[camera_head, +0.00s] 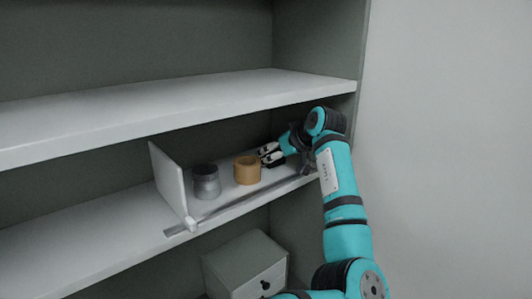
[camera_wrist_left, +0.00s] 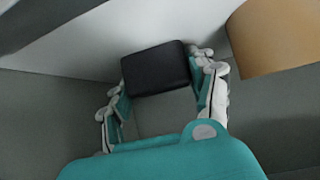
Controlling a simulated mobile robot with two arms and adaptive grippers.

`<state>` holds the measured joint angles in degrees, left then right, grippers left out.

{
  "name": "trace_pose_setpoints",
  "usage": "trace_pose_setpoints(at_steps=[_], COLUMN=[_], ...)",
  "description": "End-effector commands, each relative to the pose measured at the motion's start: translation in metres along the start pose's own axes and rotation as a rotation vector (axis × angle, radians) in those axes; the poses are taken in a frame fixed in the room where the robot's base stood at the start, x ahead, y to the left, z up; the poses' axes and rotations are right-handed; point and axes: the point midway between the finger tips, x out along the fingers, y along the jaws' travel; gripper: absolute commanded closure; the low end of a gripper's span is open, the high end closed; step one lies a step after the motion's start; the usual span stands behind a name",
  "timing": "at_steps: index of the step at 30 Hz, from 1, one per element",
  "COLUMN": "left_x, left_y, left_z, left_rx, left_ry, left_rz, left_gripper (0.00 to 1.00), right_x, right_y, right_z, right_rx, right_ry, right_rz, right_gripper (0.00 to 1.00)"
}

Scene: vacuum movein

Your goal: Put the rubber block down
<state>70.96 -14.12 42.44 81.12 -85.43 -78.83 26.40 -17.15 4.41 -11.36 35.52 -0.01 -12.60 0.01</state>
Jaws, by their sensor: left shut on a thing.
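The rubber block (camera_wrist_left: 156,68) is black with rounded edges and shows in the left wrist view between the fingers of my left gripper (camera_wrist_left: 162,88). The gripper is shut on it. In the head view my left gripper (camera_head: 270,155) is over the middle shelf (camera_head: 105,232), just right of a tan cylinder. The block is hard to make out there, mostly hidden by the fingers. I cannot tell whether the block touches the shelf surface. My right gripper is in neither view.
The tan hollow cylinder (camera_head: 247,172) stands close beside the gripper. A grey metal pot (camera_head: 206,183) stands left of it, next to an upright white panel (camera_head: 168,178). A thin rail (camera_head: 245,201) runs along the front. The upper shelf (camera_head: 180,107) hangs above; a drawer box (camera_head: 245,264) is below.

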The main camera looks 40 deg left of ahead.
Motion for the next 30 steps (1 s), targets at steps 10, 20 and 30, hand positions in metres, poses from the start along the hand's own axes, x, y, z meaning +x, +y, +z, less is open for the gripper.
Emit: trace_pose_setpoints(at_steps=[10, 20, 30], left_x=[0.005, 0.006, -0.001], left_y=[-0.001, -0.001, 0.0], left_z=[0.006, 0.007, 0.002], left_rx=[0.001, 0.001, 0.0], left_ry=[-0.005, -0.006, -0.005], left_rz=[-0.005, -0.005, -0.001], left_gripper=[0.86, 0.18, 0.18], right_x=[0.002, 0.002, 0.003], right_y=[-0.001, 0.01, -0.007], right_z=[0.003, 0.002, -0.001], right_rx=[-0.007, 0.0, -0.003], right_ry=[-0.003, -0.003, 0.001], right_rz=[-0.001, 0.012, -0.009], right_gripper=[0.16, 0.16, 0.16])
